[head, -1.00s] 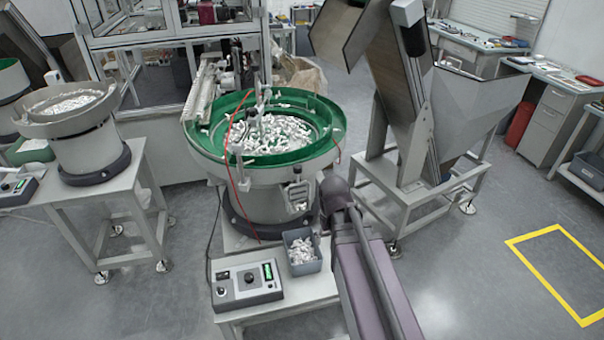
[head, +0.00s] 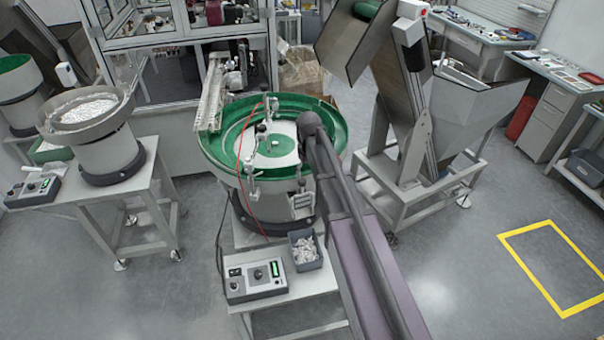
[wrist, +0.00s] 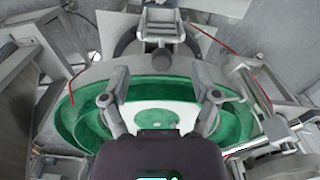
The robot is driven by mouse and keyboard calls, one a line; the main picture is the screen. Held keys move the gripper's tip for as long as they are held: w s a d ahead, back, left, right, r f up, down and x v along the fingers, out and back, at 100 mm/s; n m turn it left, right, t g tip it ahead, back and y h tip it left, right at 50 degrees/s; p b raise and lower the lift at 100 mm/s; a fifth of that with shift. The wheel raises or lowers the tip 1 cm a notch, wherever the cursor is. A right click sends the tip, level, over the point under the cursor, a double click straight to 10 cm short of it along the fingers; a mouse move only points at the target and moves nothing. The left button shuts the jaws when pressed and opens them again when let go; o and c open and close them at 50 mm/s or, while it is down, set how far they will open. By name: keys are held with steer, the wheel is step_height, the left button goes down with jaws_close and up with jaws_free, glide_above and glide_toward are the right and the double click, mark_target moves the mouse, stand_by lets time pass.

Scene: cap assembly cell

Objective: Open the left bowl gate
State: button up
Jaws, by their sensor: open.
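The green-lined bowl (head: 225,165) stands in the middle of the head view, nearly bare inside. A metal gate-like fitting (head: 301,203) is on its near outer wall; I cannot tell whether it is open or shut, or whether it is the named gate. A similar bracket (wrist: 160,22) shows at the top of the wrist view. My gripper (head: 311,124) is over the right part of the bowl, its fingertips hidden there. In the wrist view my gripper (wrist: 162,88) is open and empty, its fingers apart above the bowl. A grey metal bowl (head: 88,108) with white parts stands at the left.
A grey bin (head: 305,250) of white parts and a control box (head: 254,279) sit on the stand in front of the green bowl. A hopper with a slanted conveyor (head: 415,110) stands to the right. Open floor lies at the lower right.

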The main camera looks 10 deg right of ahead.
step_height(320, 180, up, 4)
steer(key=p, duration=0.3)
glide_above(302, 179)
steer(key=shift+n, duration=0.3)
steer(key=shift+s, duration=0.1)
step_height(302, 179, down, 14)
steer(key=b, duration=1.4)
steer(key=shift+r, duration=0.15)
steer(key=shift+r, duration=0.1)
jaws_close()
